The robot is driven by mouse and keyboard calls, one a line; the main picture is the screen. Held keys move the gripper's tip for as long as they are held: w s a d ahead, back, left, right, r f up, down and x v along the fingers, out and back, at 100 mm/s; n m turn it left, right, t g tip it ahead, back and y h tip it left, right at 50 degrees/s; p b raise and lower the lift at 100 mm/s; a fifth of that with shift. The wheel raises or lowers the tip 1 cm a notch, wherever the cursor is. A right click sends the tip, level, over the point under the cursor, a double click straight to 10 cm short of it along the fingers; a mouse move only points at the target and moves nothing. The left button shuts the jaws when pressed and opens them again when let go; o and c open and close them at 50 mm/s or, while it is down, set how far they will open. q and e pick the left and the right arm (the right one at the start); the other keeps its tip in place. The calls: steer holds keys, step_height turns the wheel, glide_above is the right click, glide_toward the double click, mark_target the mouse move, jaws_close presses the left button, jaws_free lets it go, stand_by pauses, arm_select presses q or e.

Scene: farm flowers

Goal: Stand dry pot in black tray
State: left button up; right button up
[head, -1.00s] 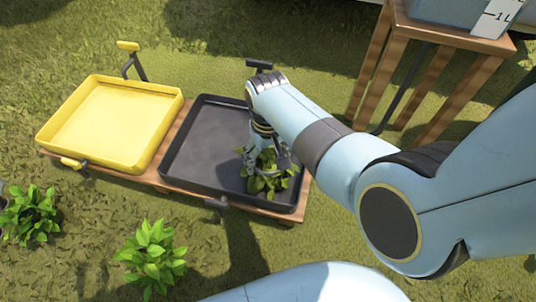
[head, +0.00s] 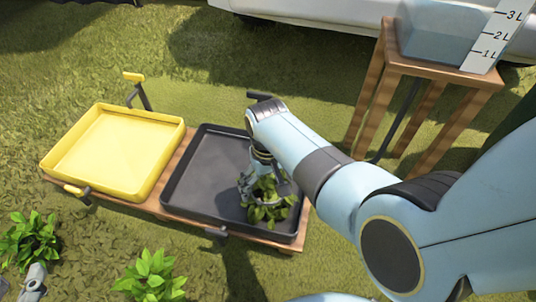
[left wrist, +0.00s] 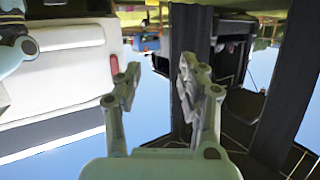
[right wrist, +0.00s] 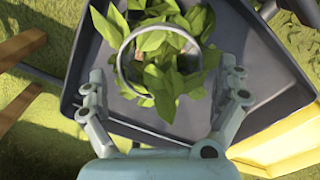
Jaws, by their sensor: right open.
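The black tray (head: 205,178) lies on a low wooden stand beside a yellow tray. A leafy green plant (head: 268,212) is inside the black tray near its right front corner. In the right wrist view, a thin pale pot rim (right wrist: 123,58) circles the plant (right wrist: 165,75); leaves hide most of the pot, and I cannot tell whether it rests flat. My right gripper (head: 264,190) is low over the tray at the plant. Its fingers (right wrist: 160,88) stand apart, with a gap to the rim. My left gripper (left wrist: 155,88) is open and empty, away from the trays.
The yellow tray (head: 118,155) is empty. Leafy plants (head: 152,275) (head: 30,240) stand on the grass in front. A wooden stand (head: 440,68) with a clear tank (head: 435,32) is at the back right. A white vehicle (head: 330,14) stands behind.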

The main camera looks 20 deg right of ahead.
arm_select(q)
steer(key=s+f+g+p, duration=0.1)
steer(key=s+f+g, duration=0.2)
steer(key=s+f, duration=0.2)
arm_select(e)
steer(key=shift+r, duration=0.8)
step_height(320, 180, up, 2)
steer(key=shift+w+r+p, duration=0.1)
steer(key=shift+p, duration=0.9)
steer(key=shift+r+p, duration=0.55)
arm_select(q)
step_height(320, 180, up, 6)
steer(key=s+a+g+y+p, duration=0.1)
steer(key=s+a+g+p, duration=0.1)
steer(key=g+p, duration=0.3)
steer(key=g, duration=0.4)
steer(key=shift+s+n, duration=0.4)
arm_select(e)
step_height(320, 180, up, 5)
steer(key=shift+r, duration=0.2)
